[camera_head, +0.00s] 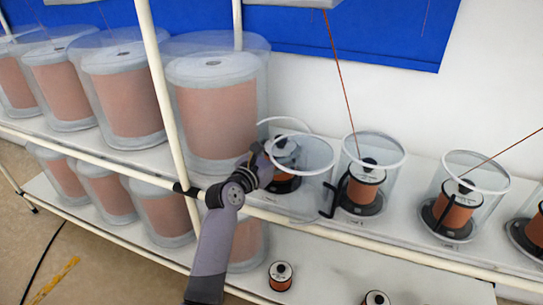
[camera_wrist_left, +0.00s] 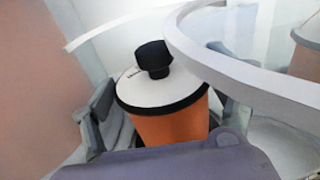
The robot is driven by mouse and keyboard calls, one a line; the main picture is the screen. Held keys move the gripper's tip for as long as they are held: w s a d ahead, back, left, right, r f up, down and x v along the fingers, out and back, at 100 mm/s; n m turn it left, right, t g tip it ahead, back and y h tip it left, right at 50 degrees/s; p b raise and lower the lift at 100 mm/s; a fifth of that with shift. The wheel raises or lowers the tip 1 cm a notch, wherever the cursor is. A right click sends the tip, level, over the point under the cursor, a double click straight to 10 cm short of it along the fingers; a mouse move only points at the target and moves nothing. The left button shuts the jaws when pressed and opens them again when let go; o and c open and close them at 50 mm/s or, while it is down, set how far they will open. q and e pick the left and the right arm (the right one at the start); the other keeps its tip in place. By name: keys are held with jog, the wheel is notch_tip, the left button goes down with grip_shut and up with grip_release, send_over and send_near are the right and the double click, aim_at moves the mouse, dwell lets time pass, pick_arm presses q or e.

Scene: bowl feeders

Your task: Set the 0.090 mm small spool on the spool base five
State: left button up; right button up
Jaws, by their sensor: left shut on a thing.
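In the left wrist view the spool (camera_wrist_left: 172,122) stands between the two fingers, slightly tilted in the picture. A dark spool base (camera_head: 284,186) shows below the spool through the clear wall. Whether the spool touches the base cannot be told. The spool's size label is too small to read. My right gripper is not in view.
Feeders with small copper spools in clear bowls (camera_head: 372,140) stand to the right. Large copper spools (camera_head: 215,100) stand on the left. Pale rails (camera_head: 160,90) cross in front. Two loose small spools (camera_head: 280,275) stand on the lower shelf. The bowl rim (camera_wrist_left: 215,62) passes close to the held spool.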

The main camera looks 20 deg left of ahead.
pick_arm(q)
jog(key=shift+w+f, duration=0.2)
jog(key=shift+f, duration=0.15)
jog(key=shift+s+f, duration=0.1)
jog(key=o, duration=1.9)
jog(key=shift+f, duration=0.25)
jog(key=shift+s, duration=0.15)
jog(key=v, duration=1.2)
